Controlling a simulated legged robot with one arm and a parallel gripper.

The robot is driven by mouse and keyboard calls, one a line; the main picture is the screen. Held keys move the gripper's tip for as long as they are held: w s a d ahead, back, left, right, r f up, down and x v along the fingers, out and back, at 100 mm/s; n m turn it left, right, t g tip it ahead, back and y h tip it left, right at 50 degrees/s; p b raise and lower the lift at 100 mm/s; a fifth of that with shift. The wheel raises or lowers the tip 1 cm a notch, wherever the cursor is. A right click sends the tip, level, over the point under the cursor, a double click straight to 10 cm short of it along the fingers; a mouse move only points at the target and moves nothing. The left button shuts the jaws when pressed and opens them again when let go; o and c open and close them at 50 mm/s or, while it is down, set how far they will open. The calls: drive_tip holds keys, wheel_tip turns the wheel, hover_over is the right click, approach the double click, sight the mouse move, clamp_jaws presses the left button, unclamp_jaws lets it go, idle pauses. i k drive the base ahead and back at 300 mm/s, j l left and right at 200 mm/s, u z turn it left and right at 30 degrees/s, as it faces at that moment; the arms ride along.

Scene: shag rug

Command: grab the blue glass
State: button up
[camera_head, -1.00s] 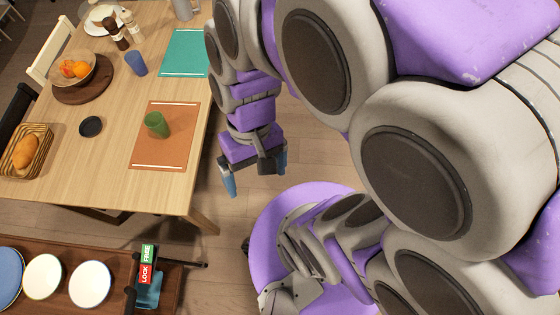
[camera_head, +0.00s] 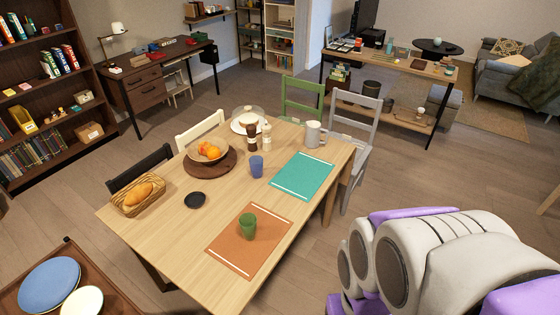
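The blue glass (camera_head: 257,167) stands upright on the wooden dining table (camera_head: 175,237), near its middle. It is to the right of the fruit bowl and left of the teal placemat (camera_head: 303,175). A green glass (camera_head: 247,226) stands on the orange placemat (camera_head: 226,247) nearer to me. My arm shows at the lower right, apart from the table. My gripper is outside the view, so its state does not show.
A bowl of oranges (camera_head: 194,151), a bread basket (camera_head: 122,199), a black coaster (camera_head: 195,200), two mills and a grey pitcher (camera_head: 313,134) are on the table. Chairs stand at its far and left sides. Floor is clear to the right.

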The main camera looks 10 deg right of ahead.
sight(257, 162)
drive_tip(key=i+z, duration=0.25)
drive_tip(key=i, duration=0.35)
drive_tip(key=i+j+z, duration=0.1)
drive_tip(key=i+z, duration=0.15)
drive_tip(key=i, duration=0.3)
